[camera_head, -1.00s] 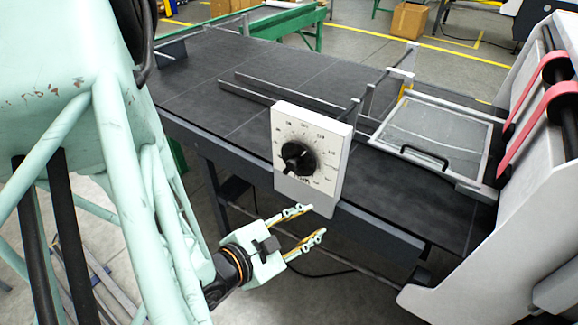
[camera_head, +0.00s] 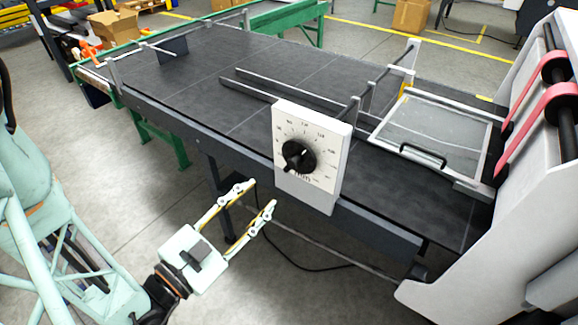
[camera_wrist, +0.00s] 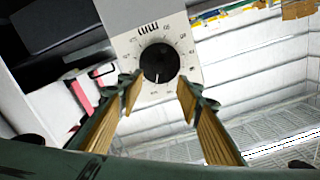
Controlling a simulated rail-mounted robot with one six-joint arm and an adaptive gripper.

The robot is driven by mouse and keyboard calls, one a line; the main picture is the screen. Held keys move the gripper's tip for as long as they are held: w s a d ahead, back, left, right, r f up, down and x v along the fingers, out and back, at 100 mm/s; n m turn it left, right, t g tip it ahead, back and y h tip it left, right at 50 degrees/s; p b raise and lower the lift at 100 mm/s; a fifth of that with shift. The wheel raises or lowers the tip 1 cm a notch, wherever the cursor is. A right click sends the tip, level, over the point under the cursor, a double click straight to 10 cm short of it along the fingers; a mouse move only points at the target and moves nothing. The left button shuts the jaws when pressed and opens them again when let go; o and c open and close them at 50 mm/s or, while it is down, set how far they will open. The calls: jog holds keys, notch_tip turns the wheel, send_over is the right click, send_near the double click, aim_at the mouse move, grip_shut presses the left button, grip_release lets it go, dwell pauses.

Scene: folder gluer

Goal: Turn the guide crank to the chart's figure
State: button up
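The guide crank is a black round knob (camera_head: 298,156) on a white dial plate (camera_head: 324,135) fixed to the near side of the table. A ring of printed figures surrounds it, too small to read surely. In the wrist view the knob (camera_wrist: 159,63) has a pale pointer mark, and it shows ahead between my fingers. My gripper (camera_head: 262,197) is open and empty, below and left of the dial in the head view, apart from the knob. It also shows in the wrist view (camera_wrist: 157,90). I see no readable chart.
A dark table (camera_head: 200,85) with guide rails stretches behind the dial. A framed clear cover with a black handle (camera_head: 423,154) and a white machine with red belts (camera_head: 535,115) stand at right. Open floor lies in front of the table at left.

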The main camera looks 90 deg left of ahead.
aim_at(291, 165)
jog(key=shift+w+a, duration=0.15)
jog(key=shift+w, duration=0.05)
jog(key=shift+x, duration=6.7)
jog(key=shift+f, duration=0.1)
jog(key=c, duration=0.9)
